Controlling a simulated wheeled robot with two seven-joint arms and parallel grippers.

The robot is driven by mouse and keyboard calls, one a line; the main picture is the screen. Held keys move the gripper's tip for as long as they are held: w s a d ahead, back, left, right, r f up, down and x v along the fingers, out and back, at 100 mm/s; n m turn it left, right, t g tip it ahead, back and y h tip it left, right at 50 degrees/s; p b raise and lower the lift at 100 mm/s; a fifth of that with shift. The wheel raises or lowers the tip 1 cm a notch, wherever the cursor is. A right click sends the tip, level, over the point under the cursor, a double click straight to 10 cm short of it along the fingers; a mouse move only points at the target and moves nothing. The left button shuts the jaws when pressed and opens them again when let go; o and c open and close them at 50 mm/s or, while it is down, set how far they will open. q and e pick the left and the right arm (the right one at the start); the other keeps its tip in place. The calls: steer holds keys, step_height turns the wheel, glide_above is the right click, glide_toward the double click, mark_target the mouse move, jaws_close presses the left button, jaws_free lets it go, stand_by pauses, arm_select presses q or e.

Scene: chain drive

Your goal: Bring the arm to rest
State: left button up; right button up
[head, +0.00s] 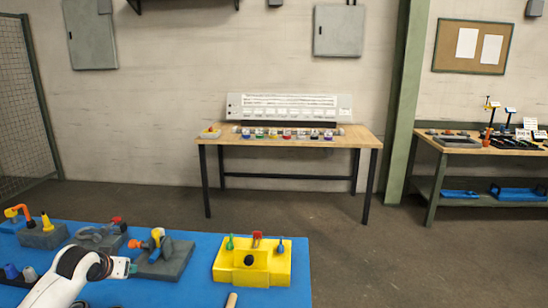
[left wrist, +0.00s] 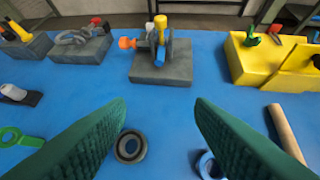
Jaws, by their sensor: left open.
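My left arm comes in from the lower left in the head view, and my left gripper (head: 122,267) is over the blue table (head: 200,235). In the left wrist view the left gripper (left wrist: 160,110) has its two green fingers wide apart with nothing between them. A dark grey ring (left wrist: 130,147) lies on the table below and between the fingers. A blue ring (left wrist: 207,165) lies partly hidden by the right-hand finger. A grey block with orange, yellow and blue parts (left wrist: 160,66) stands ahead of the fingers. My right gripper is not in view.
A yellow block (head: 253,266) with coloured pegs stands to the right, with a wooden rod (left wrist: 285,132) near it. More grey fixtures (head: 42,233) stand at left. A green ring-ended tool (left wrist: 20,137) lies at left. A wooden bench (head: 290,140) stands far back by the wall.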

arm_select(q)
steer(key=s+d+f+m+g, duration=0.1)
steer(key=s+d+f, duration=0.3)
steer(key=s+d, duration=0.1)
steer(key=s+d+f+m+g+h, duration=0.1)
steer(key=s+d+f, duration=0.3)
steer(key=f, duration=0.1)
steer(key=s+d+f+m, duration=0.1)
steer(key=s+d+f, duration=0.4)
steer(key=shift+s+d+g+h, duration=0.3)
steer(key=shift+s+g, duration=0.05)
steer(key=shift+g, duration=0.05)
steer(key=s+d+g, duration=0.1)
steer(key=s+d, duration=0.1)
steer(key=s, duration=1)
steer(key=s+d+g, duration=0.2)
steer(key=s+d, duration=0.1)
steer(key=s, duration=0.8)
step_height(320, 180, down, 27)
steer(key=s+g, duration=0.1)
steer(key=s, duration=0.1)
steer(key=s+a+f+g, duration=0.1)
steer(key=s+a+f, duration=0.2)
steer(key=s+f, duration=1.3)
steer(key=shift+s+a+f+b, duration=0.2)
steer(key=shift+s+f+b, duration=0.05)
steer(key=shift+f+b, duration=0.1)
